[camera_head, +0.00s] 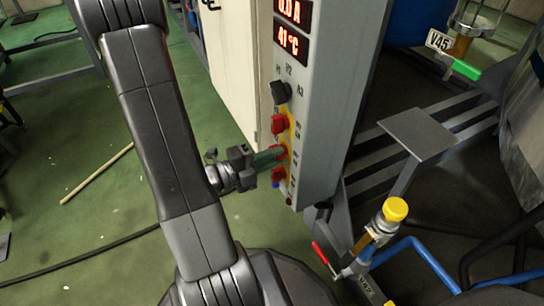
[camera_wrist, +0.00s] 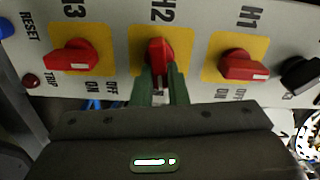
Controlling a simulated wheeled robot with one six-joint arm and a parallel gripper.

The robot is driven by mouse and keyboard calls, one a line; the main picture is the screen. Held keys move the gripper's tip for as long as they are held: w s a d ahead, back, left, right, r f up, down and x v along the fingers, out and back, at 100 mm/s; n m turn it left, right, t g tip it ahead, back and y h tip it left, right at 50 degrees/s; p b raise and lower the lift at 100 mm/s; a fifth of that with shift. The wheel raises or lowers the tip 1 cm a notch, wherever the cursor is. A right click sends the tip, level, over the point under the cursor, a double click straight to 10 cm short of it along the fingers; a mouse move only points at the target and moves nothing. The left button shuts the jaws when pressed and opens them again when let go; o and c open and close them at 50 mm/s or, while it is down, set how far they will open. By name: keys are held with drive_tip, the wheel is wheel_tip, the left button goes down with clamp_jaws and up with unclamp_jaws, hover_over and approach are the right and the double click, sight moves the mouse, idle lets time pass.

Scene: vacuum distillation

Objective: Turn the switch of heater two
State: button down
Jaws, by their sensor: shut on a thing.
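The switch of heater two, a red knob on a yellow plate marked H2, shows in the wrist view (camera_wrist: 158,52). Its handle points straight along the fingers there. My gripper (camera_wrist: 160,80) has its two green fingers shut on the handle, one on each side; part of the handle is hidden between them. In the head view my gripper (camera_head: 271,158) reaches from the left to the grey control panel (camera_head: 330,110), at the middle of the three red switches.
The red H3 switch (camera_wrist: 70,57) and H1 switch (camera_wrist: 243,66) flank H2, both with handles lying crosswise. A black knob (camera_wrist: 300,72) sits beyond H1. A red TRIP button (camera_wrist: 31,81) and blue RESET button (camera_wrist: 6,28) are at the other end. A yellow-capped valve (camera_head: 395,209) stands right.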

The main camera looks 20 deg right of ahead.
drive_tip(key=shift+f+m, duration=0.15)
drive_tip(key=shift+m, duration=0.65)
drive_tip(key=c, duration=1.4)
unclamp_jaws()
drive_tip(key=shift+c, duration=0.2)
drive_tip(key=s+a+p, duration=0.1)
drive_tip(key=a+p, duration=0.2)
drive_tip(key=a, duration=1)
drive_tip(key=shift+a, duration=0.4)
drive_tip(key=w+d+b, duration=0.1)
drive_tip(key=d+b, duration=0.2)
drive_tip(key=d, duration=1)
drive_tip(key=shift+d, duration=0.4)
